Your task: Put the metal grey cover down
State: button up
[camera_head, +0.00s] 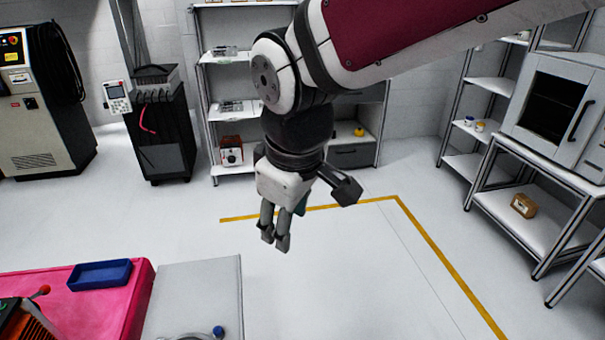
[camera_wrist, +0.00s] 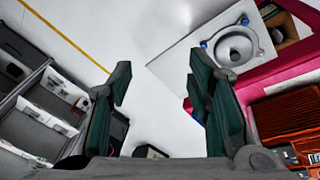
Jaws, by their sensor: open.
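My gripper (camera_head: 276,238) hangs in the air over the open floor in the head view, pointing down. In the wrist view its two dark green-padded fingers (camera_wrist: 160,85) stand wide apart, with nothing between them.
A pink table (camera_head: 140,300) with a blue tray (camera_head: 100,274) stands at lower left, beside the grey plate. Shelves (camera_head: 232,115) stand behind my arm. A bench with a white oven-like machine (camera_head: 555,105) is at right. The floor below my gripper is clear.

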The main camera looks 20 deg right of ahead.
jog(key=s+d+r+m+t, duration=0.2)
jog(key=s+d+r+m, duration=0.1)
jog(key=s+d+m, duration=0.5)
jog(key=shift+s+d+r+m, duration=0.3)
jog(key=shift+s+d+r, duration=0.1)
jog(key=shift+s+d, duration=0.7)
